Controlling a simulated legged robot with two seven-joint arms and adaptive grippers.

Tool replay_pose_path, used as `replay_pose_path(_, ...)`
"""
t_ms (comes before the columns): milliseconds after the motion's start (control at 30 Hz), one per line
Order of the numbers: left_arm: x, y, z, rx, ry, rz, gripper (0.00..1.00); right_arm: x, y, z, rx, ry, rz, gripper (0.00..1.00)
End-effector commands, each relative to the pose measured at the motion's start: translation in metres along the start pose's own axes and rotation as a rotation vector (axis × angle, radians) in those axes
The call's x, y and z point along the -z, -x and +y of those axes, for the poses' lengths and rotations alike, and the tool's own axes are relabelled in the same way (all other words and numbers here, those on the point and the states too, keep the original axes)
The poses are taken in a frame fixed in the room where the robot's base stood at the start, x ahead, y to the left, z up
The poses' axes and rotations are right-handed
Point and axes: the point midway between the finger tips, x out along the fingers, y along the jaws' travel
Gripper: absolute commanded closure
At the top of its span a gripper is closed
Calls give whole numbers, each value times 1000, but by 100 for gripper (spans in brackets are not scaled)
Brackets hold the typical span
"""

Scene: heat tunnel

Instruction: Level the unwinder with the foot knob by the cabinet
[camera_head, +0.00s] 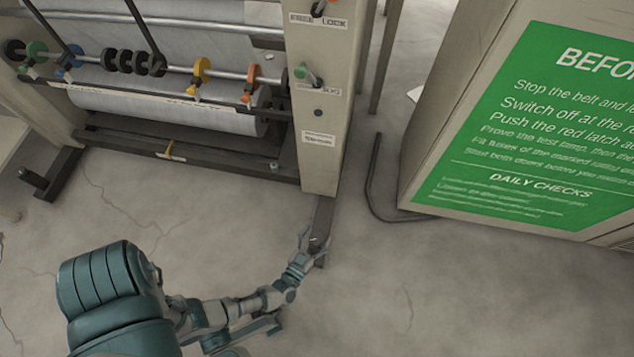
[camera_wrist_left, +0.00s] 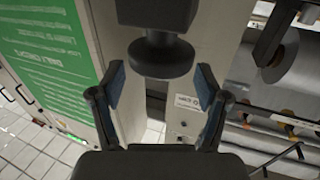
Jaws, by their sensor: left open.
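The unwinder (camera_head: 320,150) stands at the upper left of the head view, with a pale post and a grey roll. Its dark foot bar (camera_head: 323,213) reaches forward from the post on the side by the cabinet (camera_head: 425,135). My left gripper (camera_head: 314,243) is low at the front end of this bar, open. In the left wrist view a black round foot knob (camera_wrist_left: 160,55) hangs from a dark stem. The open fingers of the gripper (camera_wrist_left: 160,85) stand either side, just below the knob, with gaps showing. In the head view the knob cannot be made out.
The cabinet bears a green sign (camera_head: 530,125) and stands right of the foot. A thin dark bent bar or cable (camera_head: 372,190) lies on the floor between them. The unwinder's other foot (camera_head: 50,178) is at the left. The cracked floor (camera_head: 430,290) in front is clear.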

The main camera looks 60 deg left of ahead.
Motion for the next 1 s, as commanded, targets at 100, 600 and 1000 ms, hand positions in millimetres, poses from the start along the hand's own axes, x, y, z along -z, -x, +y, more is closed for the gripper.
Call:
replay_pose_path(100,21,1,0,2,3,1,25,0,0,0,0,0,1,25)
replay_pose_path(600,72,0,0,1,0,-1,25,0,-1,0,0,0,3,25)
replay_pose_path(1000,72,0,0,0,-1,-1,25,-3,0,1,-1,0,-1,25)
